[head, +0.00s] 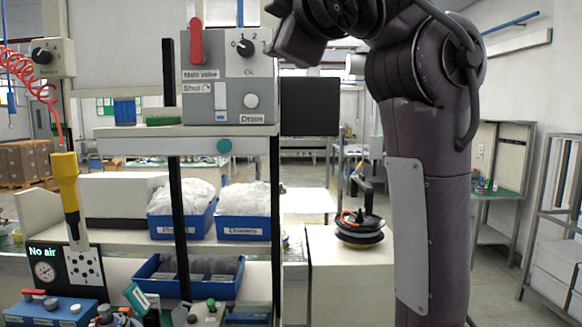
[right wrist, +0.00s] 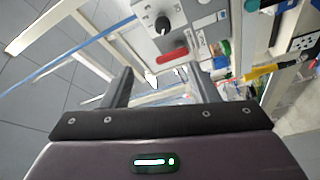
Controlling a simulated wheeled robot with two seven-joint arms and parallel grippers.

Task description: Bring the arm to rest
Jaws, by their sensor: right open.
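My right arm (head: 430,180) rises on the right of the head view and bends over at the top toward the grey control box. Its fingers cannot be made out in the head view. In the right wrist view my right gripper (right wrist: 158,86) has its two dark fingers apart with nothing held between them. The control box (head: 225,105) has a red valve handle (head: 197,42) pointing up, a black knob (head: 245,47) and a white Drain button. The box also shows in the right wrist view (right wrist: 195,22), beyond the fingers. My left gripper is not in view.
Blue bins (head: 243,229) with white bags stand on the bench, with a divided blue tray (head: 160,275) below. A yellow tool (head: 66,183) hangs at the left on a red coiled hose. A round dark part (head: 360,236) sits on a white cabinet. A rack stands far right.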

